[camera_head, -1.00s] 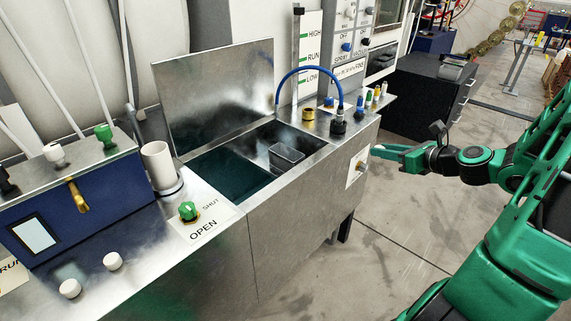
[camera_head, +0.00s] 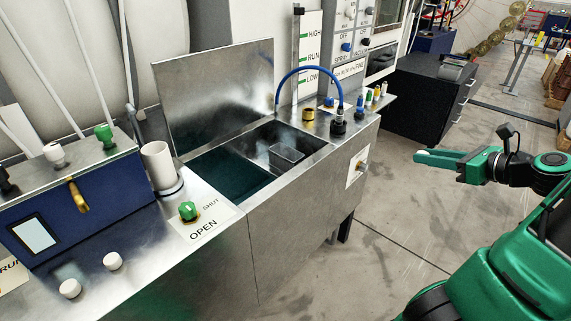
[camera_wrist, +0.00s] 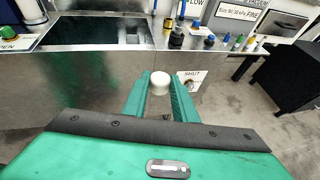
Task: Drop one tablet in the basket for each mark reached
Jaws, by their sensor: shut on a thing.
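My gripper (camera_head: 422,156) is shut on a white tablet (camera_wrist: 160,82), which sits between the fingertips in the wrist view. The gripper is in the air over the floor, right of the metal tank and apart from it. Two more white tablets, one (camera_head: 112,261) and another (camera_head: 70,288), lie on the counter at the lower left. The grey basket (camera_head: 287,152) is inside the right part of the open tank. A gauge board (camera_head: 310,45) behind the tank has green marks at HIGH, RUN and LOW. I cannot tell the level reached.
A green knob (camera_head: 188,211) stands on the SHUT/OPEN plate left of the tank. A brass valve (camera_head: 362,166) juts from the tank's front. A blue hose (camera_head: 310,70) arches over the tank's right end. The raised lid (camera_head: 215,95) stands behind. The floor (camera_head: 390,235) in front is clear.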

